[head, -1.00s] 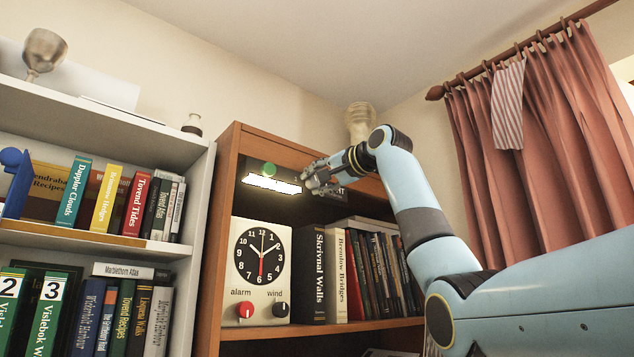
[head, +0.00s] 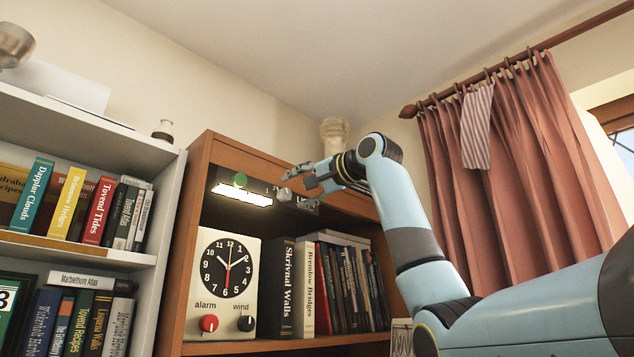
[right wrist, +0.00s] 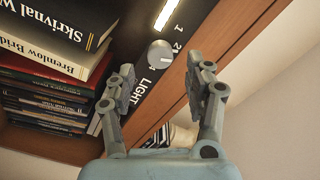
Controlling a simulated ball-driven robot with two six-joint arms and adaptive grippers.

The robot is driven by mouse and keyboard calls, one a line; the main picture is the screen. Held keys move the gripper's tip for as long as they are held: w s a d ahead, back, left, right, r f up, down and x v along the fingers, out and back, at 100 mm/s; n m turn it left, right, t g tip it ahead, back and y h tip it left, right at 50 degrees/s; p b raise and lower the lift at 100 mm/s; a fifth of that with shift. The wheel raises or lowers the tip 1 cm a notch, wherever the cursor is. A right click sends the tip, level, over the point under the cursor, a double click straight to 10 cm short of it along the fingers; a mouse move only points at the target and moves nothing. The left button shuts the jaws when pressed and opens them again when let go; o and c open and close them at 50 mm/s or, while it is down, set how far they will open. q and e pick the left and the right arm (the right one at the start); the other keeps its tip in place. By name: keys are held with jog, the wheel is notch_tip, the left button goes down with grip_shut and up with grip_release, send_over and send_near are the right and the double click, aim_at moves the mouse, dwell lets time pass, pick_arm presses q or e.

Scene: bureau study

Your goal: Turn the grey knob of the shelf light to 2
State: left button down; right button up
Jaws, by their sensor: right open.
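The shelf light is a dark panel under the top of the brown bookcase, with a lit white strip (head: 243,194). Its grey knob (head: 284,195) sits right of the strip. In the right wrist view the round grey knob (right wrist: 160,53) has a pale mark toward its lower right; "1", "2" and "LIGHT" are printed beside it. My right gripper (head: 291,187) is open and empty at the knob. In the right wrist view its fingers (right wrist: 160,70) stand either side of the knob's line, with the knob just beyond the tips. My left gripper is not in view.
A green knob (head: 240,180) is above the strip. Below stand a clock panel (head: 222,288) with red and black knobs and a row of books (head: 340,285). The bookcase's top board (head: 250,155) runs close above my gripper. A vase (head: 334,133) stands on top.

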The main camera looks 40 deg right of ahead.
jog(key=s, duration=0.7)
jog(key=shift+s+d, duration=0.3)
jog(key=shift+s, duration=0.1)
